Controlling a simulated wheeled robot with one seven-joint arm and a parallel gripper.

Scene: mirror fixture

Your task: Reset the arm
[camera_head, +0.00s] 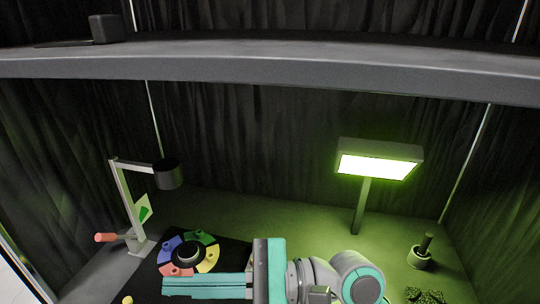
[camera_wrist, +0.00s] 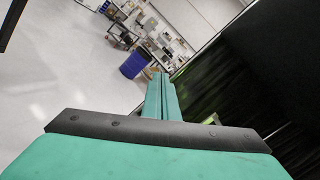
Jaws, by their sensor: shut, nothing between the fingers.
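My gripper (camera_head: 165,286) lies low in the head view, with its teal fingers pointing left, in front of a dial of coloured segments. In the wrist view my gripper (camera_wrist: 160,78) shows its two teal fingers side by side, shut and empty. My arm reaches in from the right, folded in the lower middle of the head view. Whether the fingers touch anything below cannot be told.
The dial (camera_head: 205,260) has blue, green, yellow and red segments. A stand with a dark cylindrical head (camera_head: 168,174) is left, a lit green lamp (camera_head: 378,165) right, and a small pot (camera_head: 420,257) far right. A shelf (camera_head: 270,68) spans above. A blue barrel (camera_wrist: 134,64) stands in the room.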

